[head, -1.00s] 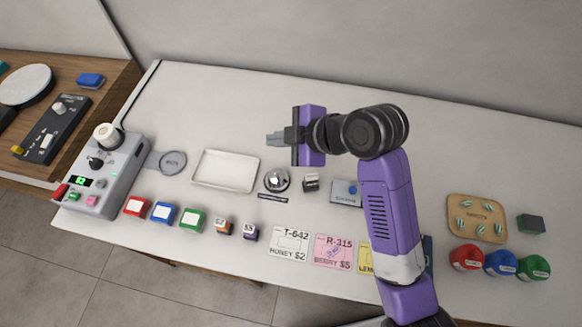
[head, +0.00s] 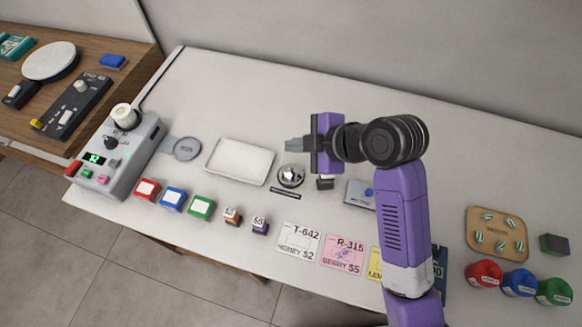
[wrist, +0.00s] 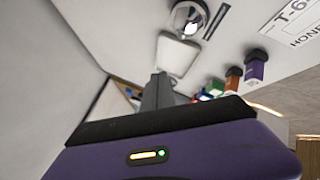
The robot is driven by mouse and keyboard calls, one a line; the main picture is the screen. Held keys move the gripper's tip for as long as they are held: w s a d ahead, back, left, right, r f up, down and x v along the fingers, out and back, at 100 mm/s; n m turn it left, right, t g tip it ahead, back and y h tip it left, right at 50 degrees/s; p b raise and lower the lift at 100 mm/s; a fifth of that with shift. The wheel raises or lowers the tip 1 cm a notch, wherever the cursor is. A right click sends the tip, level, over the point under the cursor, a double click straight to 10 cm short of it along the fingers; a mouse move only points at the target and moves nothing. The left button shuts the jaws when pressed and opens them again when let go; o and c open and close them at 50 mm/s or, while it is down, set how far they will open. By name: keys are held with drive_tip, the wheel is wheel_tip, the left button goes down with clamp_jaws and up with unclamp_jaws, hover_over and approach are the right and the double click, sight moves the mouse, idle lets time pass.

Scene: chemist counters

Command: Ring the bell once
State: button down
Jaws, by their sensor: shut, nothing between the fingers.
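The bell (head: 290,176) is a small silver dome on a dark base, standing on the white counter right of the white tray. It also shows at the top of the wrist view (wrist: 189,18). My gripper (head: 288,145) is shut and empty. In the head view its grey fingertips appear just above and behind the bell, pointing left. In the wrist view the fingers (wrist: 158,92) point away from the camera, and the bell lies beyond them to the upper right. The fingers look apart from the bell; the exact height gap cannot be told.
A white tray (head: 240,162) lies left of the bell. A small dark-and-white block (head: 325,183) and a grey plate with a blue button (head: 360,194) stand to its right. Red, blue and green boxes and price cards line the front. The counter behind is clear.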

drive_tip(key=shift+f+b, duration=1.85)
drive_tip(key=shift+f, duration=1.05)
drive_tip(key=shift+f, duration=0.15)
drive_tip(key=shift+f+b, duration=0.3)
drive_tip(key=shift+f+b, duration=0.3)
drive_tip(key=shift+f, duration=0.15)
drive_tip(key=shift+r, duration=0.15)
idle(0.5)
drive_tip(key=shift+r+p, duration=0.75)
drive_tip(key=shift+r, duration=0.05)
wheel_tip(320, 180, up, 5)
drive_tip(key=p, duration=0.4)
